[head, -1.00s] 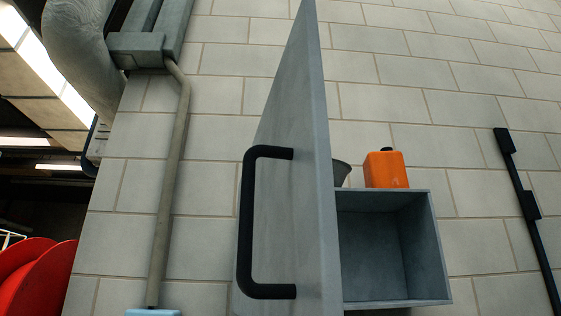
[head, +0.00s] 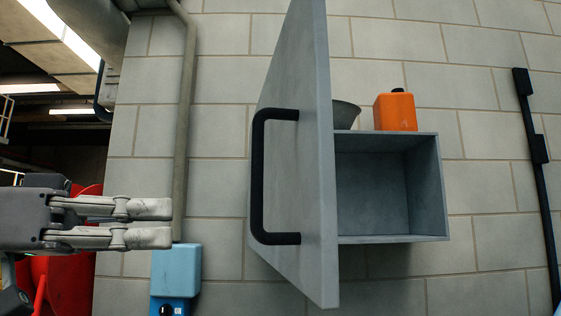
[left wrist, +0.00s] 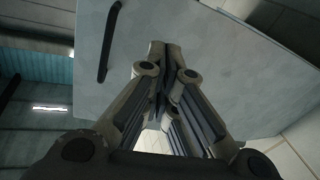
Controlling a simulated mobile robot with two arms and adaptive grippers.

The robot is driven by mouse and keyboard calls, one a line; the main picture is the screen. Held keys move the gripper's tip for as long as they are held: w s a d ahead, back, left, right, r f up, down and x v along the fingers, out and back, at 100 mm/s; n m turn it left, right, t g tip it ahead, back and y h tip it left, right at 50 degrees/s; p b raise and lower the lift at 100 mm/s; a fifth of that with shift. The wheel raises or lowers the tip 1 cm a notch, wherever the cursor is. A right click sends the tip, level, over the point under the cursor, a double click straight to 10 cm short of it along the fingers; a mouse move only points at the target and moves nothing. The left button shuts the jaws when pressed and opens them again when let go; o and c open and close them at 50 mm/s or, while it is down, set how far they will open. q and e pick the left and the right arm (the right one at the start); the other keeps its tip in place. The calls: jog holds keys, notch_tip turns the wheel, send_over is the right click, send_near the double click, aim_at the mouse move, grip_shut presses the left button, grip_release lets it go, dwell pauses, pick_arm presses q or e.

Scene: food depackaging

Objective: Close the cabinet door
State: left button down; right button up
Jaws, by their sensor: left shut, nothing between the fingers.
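The grey cabinet (head: 395,239) hangs on the tiled wall, its inside empty where it shows. Its grey door (head: 308,205) stands wide open, swung out from the wall on the left side. A black bar handle (head: 257,180) is on the door's left-facing side. My left gripper (head: 172,223) is shut and empty, left of the door and apart from it in the head view. In the left wrist view the fingers (left wrist: 158,48) point toward the door (left wrist: 225,75), with the handle (left wrist: 103,45) to their left. My right gripper does not show.
An orange canister (head: 395,112) and a dark grey bowl (head: 345,115), partly hidden by the door, stand on the cabinet top. A pipe (head: 185,120) runs down the wall to a blue box (head: 176,268). A black bar (head: 538,160) is at the right.

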pick_arm(q)
jog(key=s+r+m+g, duration=0.2)
jog(key=s+r+m, duration=0.15)
jog(key=s, duration=0.55)
jog(key=p, duration=0.5)
send_near(311, 180)
jog(key=d, duration=0.4)
jog(key=w+d, duration=0.1)
jog(key=d, duration=0.1)
jog(key=shift+r, duration=0.1)
jog(key=shift+w+d, duration=0.15)
jog(key=shift+d, duration=0.45)
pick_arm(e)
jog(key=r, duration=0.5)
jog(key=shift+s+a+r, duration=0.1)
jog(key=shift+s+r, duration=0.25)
